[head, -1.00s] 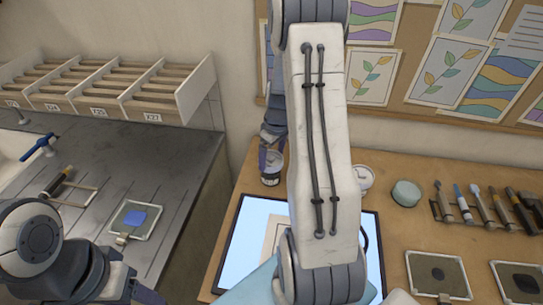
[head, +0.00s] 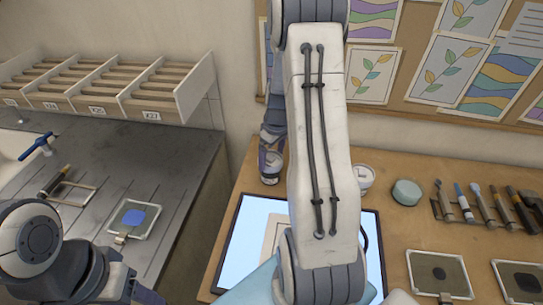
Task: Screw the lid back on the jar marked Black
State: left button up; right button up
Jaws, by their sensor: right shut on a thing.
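A small pale jar (head: 271,176) with a dark band stands at the back left of the wooden table, upright. Its label is too small to read. My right gripper (head: 270,157) points down at the jar's top, shut on what looks like its lid; the fingers and my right arm hide part of it. Whether the lid sits fully on the rim cannot be told. My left arm is at the lower left, with part of my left gripper (head: 148,296) at the bottom edge; its jaws cannot be made out.
A second white jar (head: 365,177) and a round green-grey pot (head: 406,192) stand to the right. A lit panel (head: 236,245) lies in front, partly under my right arm. A tool rack (head: 447,212) and framed tiles (head: 439,273) fill the right side.

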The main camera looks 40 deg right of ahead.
jog(key=shift+f+b, duration=0.4)
jog(key=shift+f, duration=0.1)
dwell(1.4)
jog(key=shift+r+m+p, duration=0.1)
jog(key=shift+m+p, duration=0.4)
jog(key=shift+m, duration=0.2)
jog(key=m+p, duration=0.1)
jog(key=m, duration=0.1)
jog(key=shift+a+m+p, duration=0.1)
jog(key=shift+m+p, duration=0.25)
jog(key=shift+m, duration=0.05)
jog(key=shift+m+h, duration=0.3)
jog(key=shift+m, duration=0.2)
